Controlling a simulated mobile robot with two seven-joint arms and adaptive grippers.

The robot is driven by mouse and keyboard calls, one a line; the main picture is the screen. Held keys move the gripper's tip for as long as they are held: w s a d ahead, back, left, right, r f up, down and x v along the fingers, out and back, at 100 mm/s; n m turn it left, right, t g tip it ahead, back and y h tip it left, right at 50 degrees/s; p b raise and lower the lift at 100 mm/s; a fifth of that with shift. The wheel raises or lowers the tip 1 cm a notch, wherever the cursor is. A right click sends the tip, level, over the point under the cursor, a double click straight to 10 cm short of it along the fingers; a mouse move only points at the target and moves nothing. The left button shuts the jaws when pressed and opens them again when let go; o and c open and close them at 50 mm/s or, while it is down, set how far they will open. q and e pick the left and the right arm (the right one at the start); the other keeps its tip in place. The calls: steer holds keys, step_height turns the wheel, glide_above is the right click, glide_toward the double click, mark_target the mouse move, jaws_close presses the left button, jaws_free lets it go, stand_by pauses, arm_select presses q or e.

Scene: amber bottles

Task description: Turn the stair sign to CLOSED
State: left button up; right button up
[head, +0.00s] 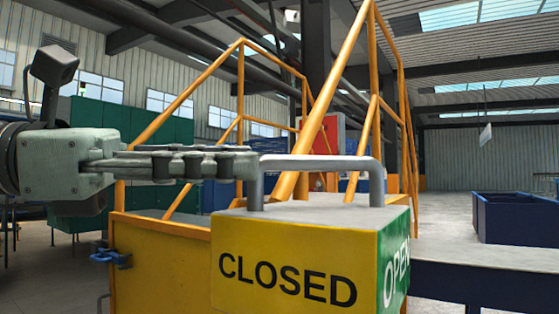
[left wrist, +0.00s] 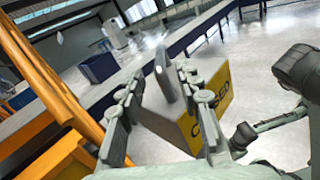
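The stair sign (head: 290,238) is a box with a yellow CLOSED face toward the head camera and a green OPEN face (head: 395,270) on its right side. A grey arched handle (head: 325,165) stands on its top. My left gripper (head: 252,165) comes in level from the left, its fingertips at the handle's left end. In the left wrist view the fingers (left wrist: 160,72) are apart, with the handle (left wrist: 163,85) seen between them and gaps on both sides. The sign (left wrist: 215,97) is partly hidden behind the fingers there. My right gripper is not in view.
Orange stair rails (head: 240,95) rise behind the sign, above a yellow panel (head: 160,265) with a blue clamp (head: 110,257). A dark blue bench (head: 480,285) and a blue bin (head: 515,217) stand to the right. Green cabinets stand behind my left arm.

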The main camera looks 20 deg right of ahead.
arm_select(q)
steer(key=shift+w+a, duration=0.1)
steer(key=shift+a, duration=1.5)
